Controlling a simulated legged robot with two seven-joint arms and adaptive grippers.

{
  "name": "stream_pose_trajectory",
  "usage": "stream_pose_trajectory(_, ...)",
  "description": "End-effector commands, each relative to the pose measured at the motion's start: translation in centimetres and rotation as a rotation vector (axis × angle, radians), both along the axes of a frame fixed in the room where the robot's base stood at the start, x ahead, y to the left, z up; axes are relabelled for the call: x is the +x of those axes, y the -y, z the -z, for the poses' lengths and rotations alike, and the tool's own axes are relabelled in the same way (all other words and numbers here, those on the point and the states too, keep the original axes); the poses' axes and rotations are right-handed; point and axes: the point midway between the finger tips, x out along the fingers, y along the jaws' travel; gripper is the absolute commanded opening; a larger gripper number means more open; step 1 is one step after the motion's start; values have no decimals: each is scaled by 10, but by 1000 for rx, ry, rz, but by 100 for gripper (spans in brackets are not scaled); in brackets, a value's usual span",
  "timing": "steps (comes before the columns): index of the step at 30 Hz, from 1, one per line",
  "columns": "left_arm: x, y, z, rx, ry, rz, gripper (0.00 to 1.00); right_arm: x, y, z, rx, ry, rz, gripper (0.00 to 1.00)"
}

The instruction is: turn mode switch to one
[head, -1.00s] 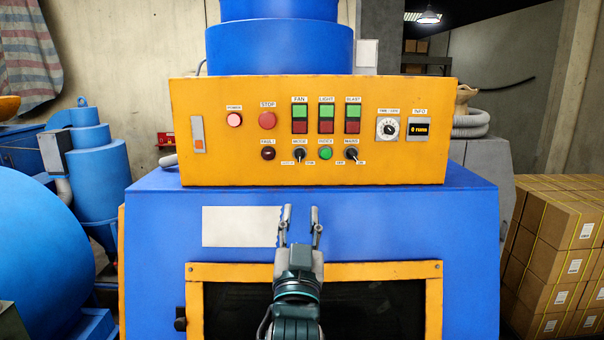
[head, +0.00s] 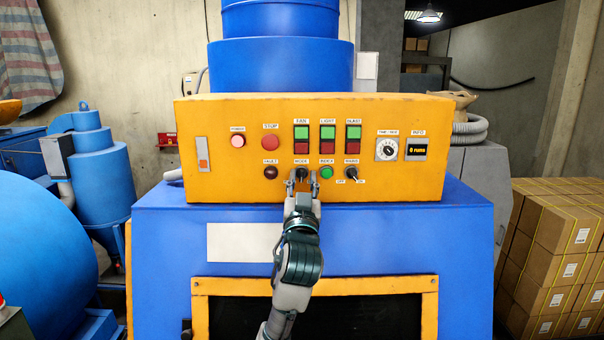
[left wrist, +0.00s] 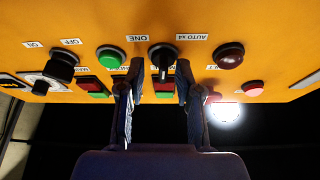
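The mode switch (head: 302,172) is a small black rotary knob in the lower row of the orange control panel (head: 420,184), under the MODE label. My left gripper (head: 303,180) is at the panel with its fingers apart, around the lower part of the knob. In the left wrist view the picture is upside down; the black knob (left wrist: 163,57) sits between the two fingertips, with narrow gaps on both sides. The ONE label (left wrist: 138,38) and the AUTO x4 label (left wrist: 191,37) flank it there. Which label the knob points to is hard to tell. My right gripper is not in view.
The red fault lamp (head: 270,172) and the green index button (head: 326,172) flank the switch closely. The black knob under MAINS (head: 351,173) is further right. Green and red buttons sit above. The blue machine body (head: 375,230) juts out below the panel.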

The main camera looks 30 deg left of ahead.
Motion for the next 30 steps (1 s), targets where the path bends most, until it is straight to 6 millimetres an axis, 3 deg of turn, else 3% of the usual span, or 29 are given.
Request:
stream_pose_trajectory(10, 5, -5, 0, -2, -1, 0, 34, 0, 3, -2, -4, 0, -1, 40)
stream_pose_trajectory(15, 5, -5, 0, -2, -1, 0, 0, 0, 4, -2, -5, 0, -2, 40)
stream_pose_trajectory(30, 5, -5, 0, -10, 2, -1, 0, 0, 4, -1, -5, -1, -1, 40)
